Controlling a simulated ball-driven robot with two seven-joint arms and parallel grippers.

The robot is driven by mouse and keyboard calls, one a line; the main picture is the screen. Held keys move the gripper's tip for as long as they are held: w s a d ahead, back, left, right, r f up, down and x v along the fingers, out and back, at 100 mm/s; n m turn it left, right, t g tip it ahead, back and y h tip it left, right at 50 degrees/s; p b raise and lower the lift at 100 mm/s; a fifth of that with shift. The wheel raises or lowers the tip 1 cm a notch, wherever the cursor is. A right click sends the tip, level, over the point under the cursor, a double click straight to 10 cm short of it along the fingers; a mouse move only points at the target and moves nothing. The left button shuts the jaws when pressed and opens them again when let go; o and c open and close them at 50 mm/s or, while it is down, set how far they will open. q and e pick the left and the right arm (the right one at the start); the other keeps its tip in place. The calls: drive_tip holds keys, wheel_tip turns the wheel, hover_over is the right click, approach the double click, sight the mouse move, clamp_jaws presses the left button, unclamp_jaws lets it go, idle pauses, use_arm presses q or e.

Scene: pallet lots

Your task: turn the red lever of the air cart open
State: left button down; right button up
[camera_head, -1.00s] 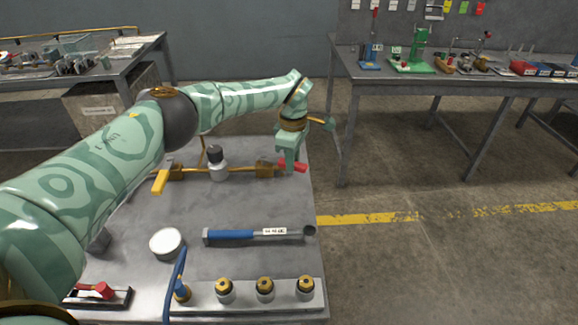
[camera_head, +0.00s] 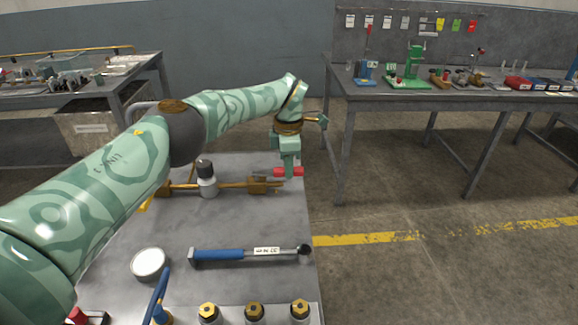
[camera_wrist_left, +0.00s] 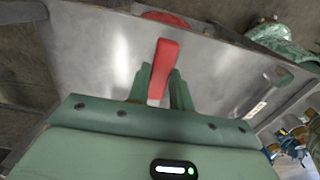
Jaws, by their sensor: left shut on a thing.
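The red lever (camera_head: 291,172) is at the right end of the brass pipe on the grey air cart (camera_head: 232,222), near the cart's right edge. My left gripper (camera_head: 289,167) comes down from above and is shut on the lever. In the left wrist view the red lever (camera_wrist_left: 165,65) stands between the two green fingers (camera_wrist_left: 160,88). The brass valve block (camera_head: 258,186) is left of the gripper. The fingers hide part of the lever. My right gripper is not in view.
A grey-capped fitting (camera_head: 207,180) stands on the pipe. A blue-handled tool (camera_head: 220,254) and a white round lid (camera_head: 149,263) lie nearer on the cart. Several brass-topped fittings line the front. A workbench (camera_head: 440,98) stands beyond, with open floor between.

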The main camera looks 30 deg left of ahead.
use_arm(q)
drive_tip(key=shift+a+r, duration=0.1)
drive_tip(key=c, duration=1.2)
unclamp_jaws()
drive_tip(key=shift+w, duration=0.1)
drive_tip(key=shift+c, duration=0.2)
wheel_tip(320, 180, up, 16)
drive_tip(key=p, duration=0.1)
